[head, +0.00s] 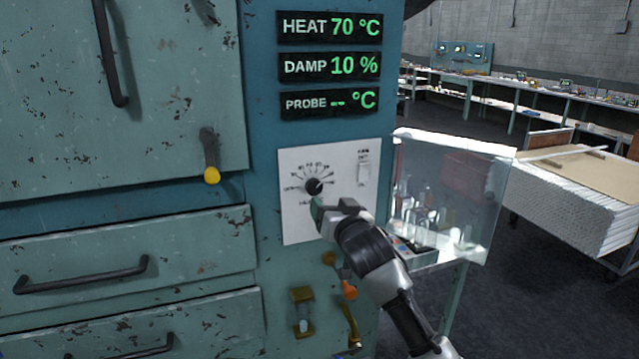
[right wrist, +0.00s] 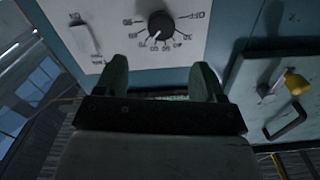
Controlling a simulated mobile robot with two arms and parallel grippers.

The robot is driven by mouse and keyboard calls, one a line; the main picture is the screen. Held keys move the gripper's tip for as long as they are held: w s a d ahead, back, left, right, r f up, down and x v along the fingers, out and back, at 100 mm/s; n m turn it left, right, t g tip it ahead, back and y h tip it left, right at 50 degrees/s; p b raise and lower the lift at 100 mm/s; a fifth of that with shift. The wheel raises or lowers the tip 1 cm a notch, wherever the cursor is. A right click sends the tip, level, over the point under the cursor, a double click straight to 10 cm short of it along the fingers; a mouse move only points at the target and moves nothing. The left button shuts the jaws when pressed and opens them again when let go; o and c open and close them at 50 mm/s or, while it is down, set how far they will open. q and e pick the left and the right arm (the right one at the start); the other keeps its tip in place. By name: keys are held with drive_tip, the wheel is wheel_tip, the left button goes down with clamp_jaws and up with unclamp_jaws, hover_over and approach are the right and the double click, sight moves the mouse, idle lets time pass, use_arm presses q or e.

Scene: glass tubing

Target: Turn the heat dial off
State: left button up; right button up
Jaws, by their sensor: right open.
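The heat dial (head: 314,186) is a round black knob on a white panel (head: 300,225) of the teal cabinet, with a ring of printed marks around it. The display above reads HEAT 70 °C (head: 330,28). In the right wrist view the dial (right wrist: 160,25) sits just beyond the fingertips, with the OFF mark (right wrist: 199,15) to its upper right. My right gripper (head: 320,207) is open and empty, just below the dial in the head view. In the right wrist view its green fingers (right wrist: 160,70) stand apart, not touching the knob. My left gripper is out of view.
A white switch (head: 363,173) is on the same panel. A yellow-tipped lever (head: 210,160) is on the cabinet at left, above drawers with dark handles (head: 82,275).

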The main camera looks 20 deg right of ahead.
sight(315, 188)
drive_tip(key=w, duration=0.2)
drive_tip(key=w+p, duration=0.1)
drive_tip(key=w, duration=0.2)
drive_tip(key=w+p, duration=0.1)
drive_tip(key=w, duration=0.2)
drive_tip(key=shift+w+a, duration=0.2)
drive_tip(key=shift+a, duration=0.05)
drive_tip(key=shift+w, duration=0.9)
drive_tip(key=c, duration=0.9)
